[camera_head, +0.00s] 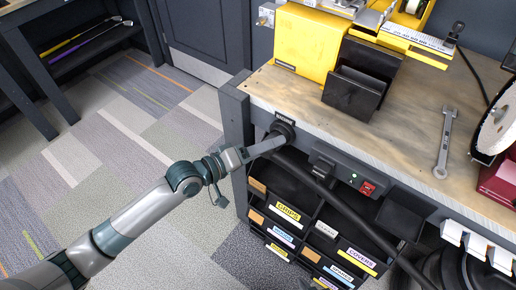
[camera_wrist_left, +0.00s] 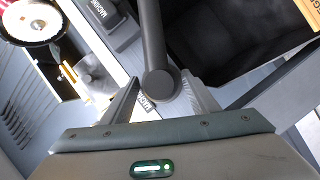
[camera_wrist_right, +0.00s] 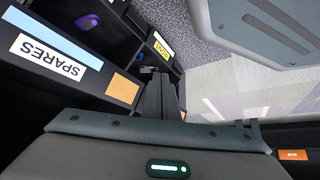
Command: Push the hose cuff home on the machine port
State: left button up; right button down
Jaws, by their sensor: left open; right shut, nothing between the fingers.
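The hose cuff (camera_head: 284,128) is a dark round end at the bench's front left corner, by the machine port under a small label. How far it sits on the port I cannot tell. The black hose (camera_head: 340,205) runs from there down to the right. My left gripper (camera_head: 272,145) is open at the cuff; in the left wrist view the cuff (camera_wrist_left: 160,84) shows between its fingers, and contact is unclear. My right gripper (camera_wrist_right: 160,95) shows only in its wrist view, shut and empty, near the bins.
Labelled bins (camera_head: 290,215) stand under the bench. A switch box (camera_head: 340,170) with a red switch is on the bench front. A wrench (camera_head: 445,140), a black holder (camera_head: 355,90) and a yellow machine (camera_head: 308,45) are on the bench top. The floor at left is open.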

pick_arm(q)
jog(key=shift+a, duration=0.1)
jog(key=shift+s+a, duration=0.25)
jog(key=shift+a, duration=0.15)
jog(key=b+v, duration=0.2)
jog(key=v, duration=1.4)
jog(key=shift+s+b, duration=0.15)
jog(key=shift+b, duration=0.15)
pick_arm(e)
jog(key=s+d+f+g, duration=0.1)
jog(key=d+f+g, duration=0.1)
jog(key=shift+s+d+f+h, duration=0.2)
jog(key=shift+s+d+h, duration=0.15)
jog(key=shift+h, duration=0.05)
pick_arm(q)
jog(key=shift+a+r, duration=0.1)
pick_arm(e)
jog(key=shift+s+a+f, duration=0.1)
jog(key=shift+s, duration=0.1)
